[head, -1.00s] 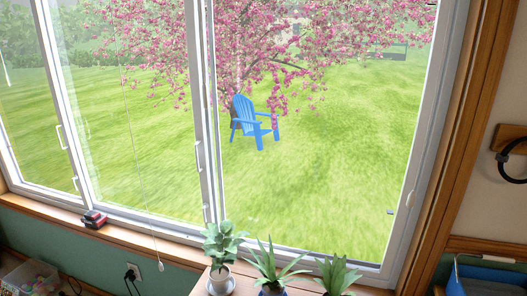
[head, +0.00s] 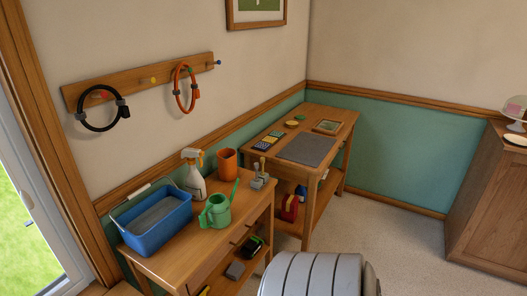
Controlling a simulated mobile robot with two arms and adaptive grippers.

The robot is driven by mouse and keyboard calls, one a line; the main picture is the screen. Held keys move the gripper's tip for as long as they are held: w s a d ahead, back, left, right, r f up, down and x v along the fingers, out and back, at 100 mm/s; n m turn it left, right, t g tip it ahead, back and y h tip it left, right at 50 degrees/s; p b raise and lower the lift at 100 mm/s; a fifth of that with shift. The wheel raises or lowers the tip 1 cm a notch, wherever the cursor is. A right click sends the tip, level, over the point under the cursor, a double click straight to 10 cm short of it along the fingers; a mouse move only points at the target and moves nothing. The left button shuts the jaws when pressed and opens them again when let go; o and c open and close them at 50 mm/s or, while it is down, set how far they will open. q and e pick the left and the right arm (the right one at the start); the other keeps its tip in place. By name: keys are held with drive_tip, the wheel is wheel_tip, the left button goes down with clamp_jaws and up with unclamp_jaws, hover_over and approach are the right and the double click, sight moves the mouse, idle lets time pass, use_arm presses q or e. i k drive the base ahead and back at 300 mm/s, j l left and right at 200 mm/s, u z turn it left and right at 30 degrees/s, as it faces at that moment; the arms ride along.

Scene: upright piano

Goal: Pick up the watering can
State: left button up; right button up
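A green watering can (head: 217,211) stands upright on the near wooden table (head: 190,252), towards its front edge. Its spout points up and to the right. It is beside a blue bucket (head: 157,224) on its left and a white spray bottle (head: 195,178) behind it. Nothing is touching it from my side. Neither of my grippers shows in the head view.
An orange pot (head: 227,162) and small hand tools (head: 258,178) stand behind and right of the can. A second table (head: 338,122) with a grey mat is farther back. A wooden cabinet (head: 492,200) stands at right. Carpet (head: 400,235) between is clear.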

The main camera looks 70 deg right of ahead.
sight(218, 206)
drive_tip(key=l+z, duration=0.1)
drive_tip(key=z, duration=1.8)
